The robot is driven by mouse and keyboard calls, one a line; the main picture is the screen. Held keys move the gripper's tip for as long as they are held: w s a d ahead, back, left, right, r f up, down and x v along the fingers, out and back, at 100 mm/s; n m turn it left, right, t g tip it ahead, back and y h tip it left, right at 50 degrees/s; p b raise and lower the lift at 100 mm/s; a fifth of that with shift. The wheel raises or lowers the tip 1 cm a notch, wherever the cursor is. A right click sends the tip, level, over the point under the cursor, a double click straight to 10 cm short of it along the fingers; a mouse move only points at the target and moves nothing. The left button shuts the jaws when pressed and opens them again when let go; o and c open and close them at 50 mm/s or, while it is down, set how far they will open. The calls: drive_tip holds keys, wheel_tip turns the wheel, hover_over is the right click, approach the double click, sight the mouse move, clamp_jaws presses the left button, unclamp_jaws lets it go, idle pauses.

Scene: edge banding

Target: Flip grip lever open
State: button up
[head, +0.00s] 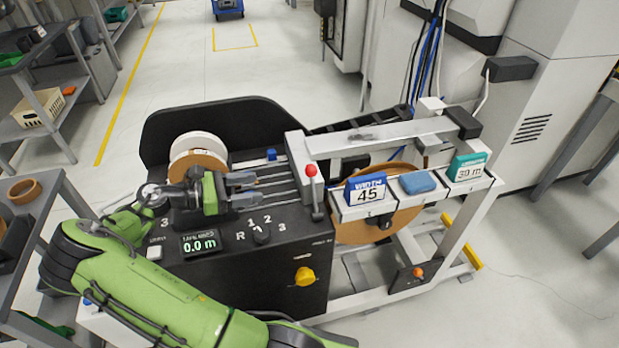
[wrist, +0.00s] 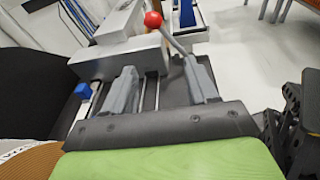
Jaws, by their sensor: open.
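The grip lever (head: 315,194) is a grey rod with a red ball knob on top. In the head view it stands nearly upright at the right end of the machine's black top, against the grey block. In the wrist view the lever (wrist: 173,39) slants from the red ball at upper left down toward my right finger, which overlaps its lower end; I cannot tell if they touch. My gripper (head: 254,188) is open and empty, left of the lever with its fingers pointing right toward it. The fingers show in the wrist view (wrist: 162,78) with a wide gap.
Grey rails run under my fingers to the grey block (head: 296,158). A white and brown reel (head: 199,150) is behind my gripper. The blue "45" sign (head: 366,189) and a blue pad (head: 417,182) lie right of the lever. A yellow knob (head: 305,276) sticks out in front.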

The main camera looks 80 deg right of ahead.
drive_tip(key=n+g+h, duration=0.1)
drive_tip(key=h, duration=0.1)
drive_tip(key=b, duration=0.4)
approach(311, 169)
drive_tip(key=shift+g, duration=0.3)
drive_tip(key=s+d, duration=0.2)
drive_tip(key=s+d+f, duration=0.1)
drive_tip(key=s+d, duration=0.1)
drive_tip(key=s+d+f, duration=0.1)
drive_tip(key=s+d, duration=0.1)
drive_tip(key=shift+s+d, duration=0.2)
drive_tip(key=shift+s, duration=0.2)
drive_tip(key=shift+s+d+r, duration=0.15)
drive_tip(key=shift+s+d, duration=0.2)
drive_tip(key=shift+s, duration=0.05)
clamp_jaws()
